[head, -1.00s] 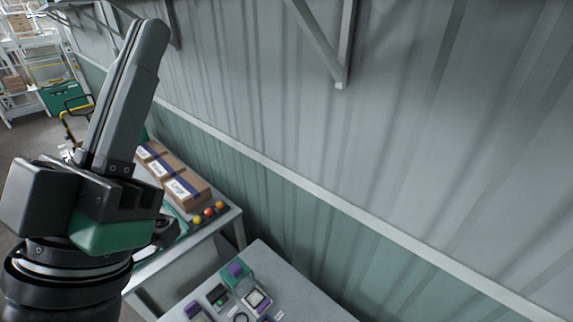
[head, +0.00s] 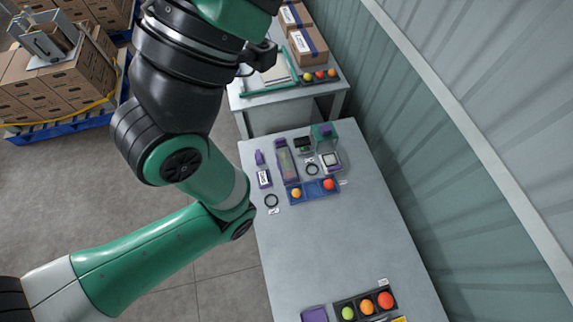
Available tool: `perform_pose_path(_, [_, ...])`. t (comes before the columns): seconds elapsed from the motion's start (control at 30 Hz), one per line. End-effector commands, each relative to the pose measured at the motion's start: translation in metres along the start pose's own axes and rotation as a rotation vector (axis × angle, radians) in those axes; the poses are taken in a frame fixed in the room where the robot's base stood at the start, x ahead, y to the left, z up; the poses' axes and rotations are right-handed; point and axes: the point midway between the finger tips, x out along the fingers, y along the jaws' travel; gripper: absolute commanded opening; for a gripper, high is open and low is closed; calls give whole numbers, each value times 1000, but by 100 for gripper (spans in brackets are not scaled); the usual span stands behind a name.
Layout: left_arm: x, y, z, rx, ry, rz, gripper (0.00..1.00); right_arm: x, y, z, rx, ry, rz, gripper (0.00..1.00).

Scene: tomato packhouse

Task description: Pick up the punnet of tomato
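No clear punnet of tomatoes can be made out. The nearest likeness is a dark tray (head: 341,301) at the bottom edge of the head view, with a green, an orange and a red tomato-like ball (head: 386,300) in it. A blue tray (head: 313,197) further up the grey table holds an orange ball (head: 296,193) and a red ball (head: 329,184). My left arm crosses the left of the view, and its wrist runs out at the top, so its fingers are hidden. My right gripper is out of view.
The grey table (head: 330,240) has bare room in its middle. Beyond is another table with cartons (head: 307,45). A corrugated wall (head: 450,150) stands right; stacked boxes (head: 50,85) are left.

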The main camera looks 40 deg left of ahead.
Motion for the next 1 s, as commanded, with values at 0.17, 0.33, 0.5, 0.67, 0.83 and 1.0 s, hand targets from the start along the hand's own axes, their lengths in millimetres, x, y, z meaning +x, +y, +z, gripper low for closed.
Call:
perform_pose_path(0.17, [0, 0, 0, 0, 0, 0, 9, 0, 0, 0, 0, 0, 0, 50])
perform_pose_path(0.33, [0, 0, 0, 0, 0, 0, 40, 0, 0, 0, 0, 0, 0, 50])
perform_pose_path(0.5, [0, 0, 0, 0, 0, 0, 70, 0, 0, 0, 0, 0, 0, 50])
perform_pose_path(0.67, [0, 0, 0, 0, 0, 0, 99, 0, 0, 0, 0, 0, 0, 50])
perform_pose_path(0.83, [0, 0, 0, 0, 0, 0, 100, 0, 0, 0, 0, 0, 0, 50])
perform_pose_path(1.0, [0, 0, 0, -51, -1, -1, 100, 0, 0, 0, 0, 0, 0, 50])
